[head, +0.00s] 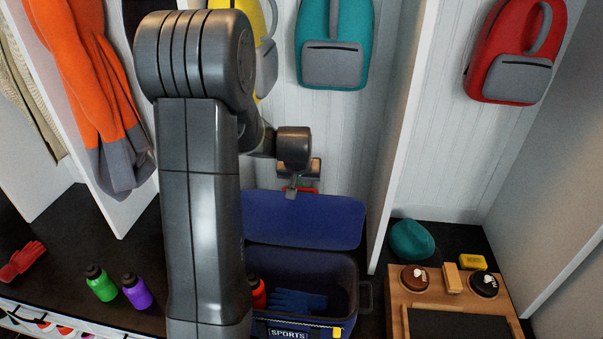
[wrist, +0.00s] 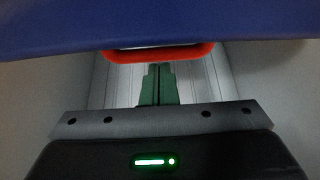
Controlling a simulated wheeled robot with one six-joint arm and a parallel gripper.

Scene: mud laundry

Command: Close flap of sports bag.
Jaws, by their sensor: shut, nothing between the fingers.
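The dark blue sports bag (head: 355,268) stands open on the bench in the head view, with a "SPORTS" label on its front. Its blue flap (head: 310,222) is raised at the back, leaning toward the wall. A red handle strip (head: 312,190) shows at the flap's far edge, partly hidden by my gripper. My gripper (head: 291,192) is shut and empty at that edge. In the wrist view, the flap (wrist: 160,22) crosses the top, with the red handle (wrist: 160,53) below it. My shut green fingers (wrist: 158,68) point at the handle's middle; contact is unclear.
A red bottle (head: 257,294) and blue gloves (head: 300,300) lie inside the bag. A divider panel (head: 400,130) rises right of the bag, near a teal hat (head: 411,240) and a wooden tray (head: 397,308).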

